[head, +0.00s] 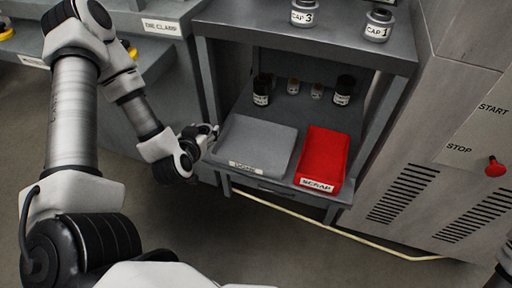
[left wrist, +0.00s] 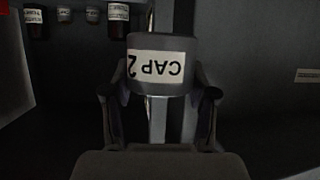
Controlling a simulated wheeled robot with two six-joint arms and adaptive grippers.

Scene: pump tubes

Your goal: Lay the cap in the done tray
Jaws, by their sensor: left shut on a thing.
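My left gripper (head: 208,134) is at the left side of the lower shelf, beside the left edge of the grey tray (head: 268,135), whose front label is hard to read. In the left wrist view, my left gripper (left wrist: 159,93) is shut on a grey cap (left wrist: 160,44) with a white label reading CAP 2, which appears upside down. In the head view the held cap cannot be made out clearly. The grey tray looks empty. My right gripper is not in view.
A red tray (head: 325,155) labelled SCRAP stands right of the grey tray. CAP 3 (head: 304,14) and CAP 1 (head: 379,25) sit on the top shelf (head: 340,52) above.

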